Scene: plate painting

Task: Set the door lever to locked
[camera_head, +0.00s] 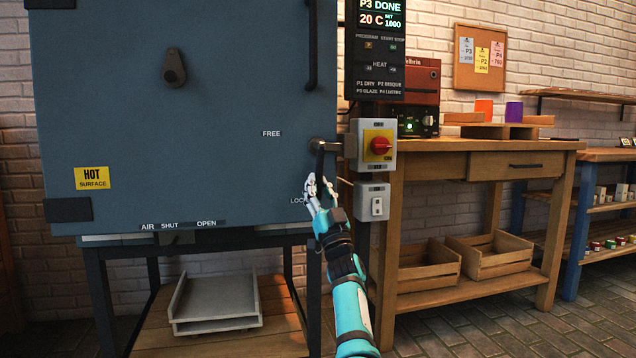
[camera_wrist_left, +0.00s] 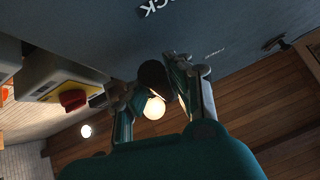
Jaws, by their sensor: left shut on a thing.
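The kiln door (camera_head: 200,110) is a large blue-grey panel, with the label FREE near its right edge and a partly covered LOCK label lower down. The dark door lever (camera_head: 319,163) hangs down from a round pivot at the door's right edge, with its lower end at my left gripper (camera_head: 319,190). The left gripper is shut on the lever's end. In the left wrist view the lever's dark rounded end (camera_wrist_left: 152,75) sits between the two fingers (camera_wrist_left: 163,88). My right gripper is in neither view.
A red rotary switch (camera_head: 380,146) on a yellow plate and a grey socket box (camera_head: 373,201) sit just right of the lever. A control panel (camera_head: 375,50) is above. A wooden workbench (camera_head: 480,146) stands to the right. A grey tray (camera_head: 215,303) lies under the kiln.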

